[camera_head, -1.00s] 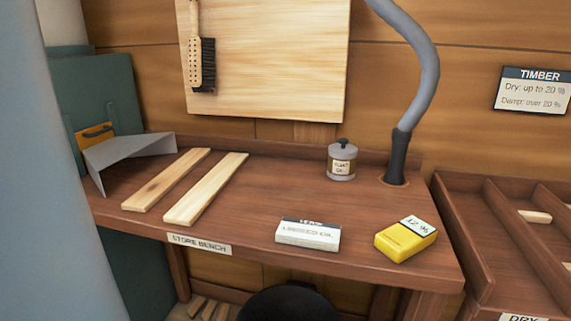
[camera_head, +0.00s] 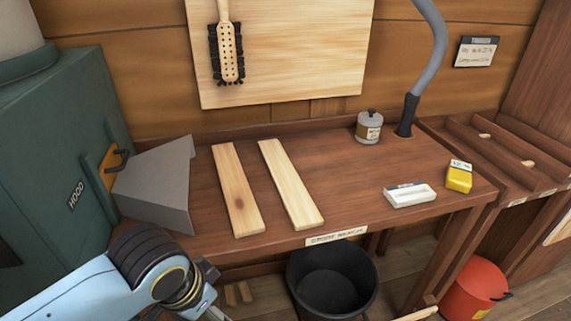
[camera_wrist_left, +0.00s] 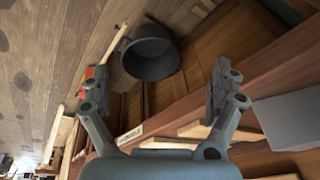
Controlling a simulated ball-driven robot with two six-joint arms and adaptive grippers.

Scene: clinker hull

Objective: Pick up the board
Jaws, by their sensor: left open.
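Two pale wooden boards lie side by side on the store bench (camera_head: 350,165) in the head view. The left board (camera_head: 236,190) has a dark knot; the right board (camera_head: 290,184) is plain. My left gripper (camera_head: 205,285) is low at the front left, below and in front of the bench edge, apart from both boards. In the left wrist view my left gripper (camera_wrist_left: 160,95) has its fingers spread wide with nothing between them. Board ends (camera_wrist_left: 195,130) show at the bench edge there, partly hidden by the gripper. My right gripper is not in view.
A grey metal hood (camera_head: 158,188) stands left of the boards, against a green cabinet (camera_head: 60,150). A white block (camera_head: 410,195), yellow meter (camera_head: 459,178) and small tin (camera_head: 369,127) are on the bench's right half. A black bucket (camera_head: 333,290) and red bucket (camera_head: 474,290) stand below.

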